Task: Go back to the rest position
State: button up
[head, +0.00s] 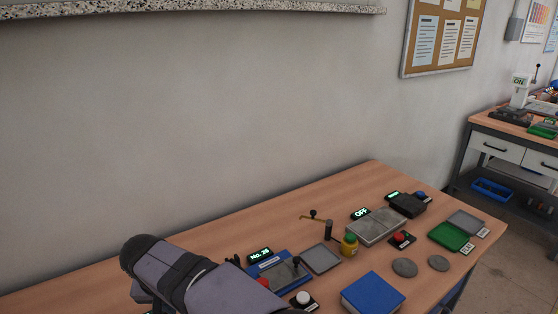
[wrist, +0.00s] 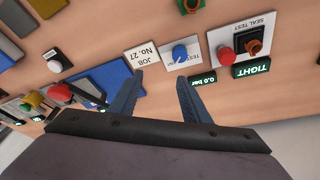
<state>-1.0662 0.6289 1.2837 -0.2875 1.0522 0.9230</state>
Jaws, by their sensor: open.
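In the wrist view my gripper (wrist: 160,76) is open. Its two blue-grey fingers stand apart and nothing shows between them. I cannot tell the exact gap from the surface. In the head view my arm shows at the bottom left, over the near left part of the bench (head: 215,246); the gripper itself is out of that picture.
In the head view a blue block (head: 372,294), grey discs (head: 405,267) and a green tray (head: 449,236) occupy the bench's right. A wall shelf (head: 190,7) hangs above.

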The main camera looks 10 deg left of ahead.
jog(key=w+d+r+m+g+h+p, duration=0.1)
jog(key=w+d+g+p, duration=0.2)
jog(key=d, duration=2.6)
jog(key=s+d+f+m+p, duration=0.2)
jog(key=s+d, duration=1.1)
jog(key=d, duration=0.3)
jog(key=shift+f+g, duration=0.15)
jog(key=shift+g, duration=0.15)
